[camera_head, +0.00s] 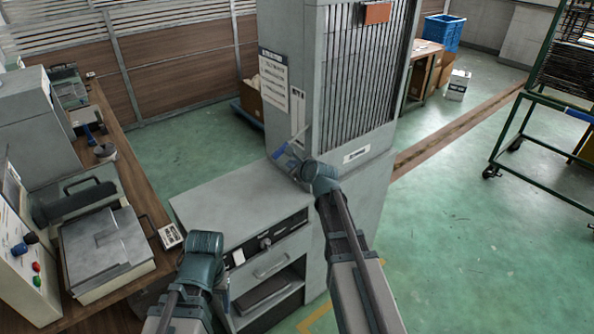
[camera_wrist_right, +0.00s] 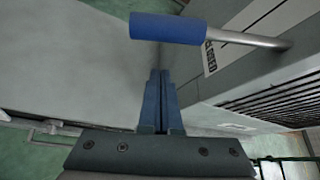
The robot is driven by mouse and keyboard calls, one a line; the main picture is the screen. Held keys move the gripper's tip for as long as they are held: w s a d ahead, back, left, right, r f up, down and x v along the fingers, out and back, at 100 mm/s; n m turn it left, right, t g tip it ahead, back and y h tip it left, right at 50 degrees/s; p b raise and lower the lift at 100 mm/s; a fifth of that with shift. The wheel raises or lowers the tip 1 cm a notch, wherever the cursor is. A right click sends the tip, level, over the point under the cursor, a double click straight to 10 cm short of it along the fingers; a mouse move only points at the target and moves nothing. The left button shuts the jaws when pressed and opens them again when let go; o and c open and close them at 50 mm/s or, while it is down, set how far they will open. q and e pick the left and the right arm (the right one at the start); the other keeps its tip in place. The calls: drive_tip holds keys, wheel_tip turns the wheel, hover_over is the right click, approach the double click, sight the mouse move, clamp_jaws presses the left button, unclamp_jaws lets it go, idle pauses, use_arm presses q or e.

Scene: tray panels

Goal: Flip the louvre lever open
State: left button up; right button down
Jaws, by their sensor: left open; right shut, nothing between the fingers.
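The louvre lever is a bare metal rod with a blue grip, mounted on the side of the tall grey louvre cabinet (camera_head: 303,55). In the right wrist view its blue grip (camera_wrist_right: 168,28) lies across the top, with the rod running right to the panel. In the head view the lever (camera_head: 280,151) is small and partly confused with my right gripper (camera_head: 289,160). My right gripper's blue fingers (camera_wrist_right: 160,100) are shut and empty, below the grip in the wrist picture, with a visible gap. My left gripper (camera_head: 197,272) is low at left, open, its fingers hard to make out.
A low grey cabinet (camera_head: 235,195) stands in front of the louvre cabinet. A wooden bench (camera_head: 130,170) with machines is at left. A green rack (camera_head: 530,105) stands at right.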

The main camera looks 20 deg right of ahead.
sight(291, 142)
use_arm(q)
wheel_tip(291, 142, up, 3)
drive_tip(key=shift+p, duration=0.95)
use_arm(e)
drive_tip(key=r, duration=0.1)
drive_tip(key=a+r, duration=0.1)
drive_tip(key=r, duration=0.1)
drive_tip(key=shift+s+a+r, duration=0.1)
drive_tip(key=shift+a, duration=0.1)
use_arm(q)
drive_tip(key=shift+r+p, duration=0.55)
use_arm(e)
drive_tip(key=shift+s+a+r+y, duration=0.1)
drive_tip(key=shift+a+r+y, duration=0.1)
drive_tip(key=shift+r+y, duration=0.15)
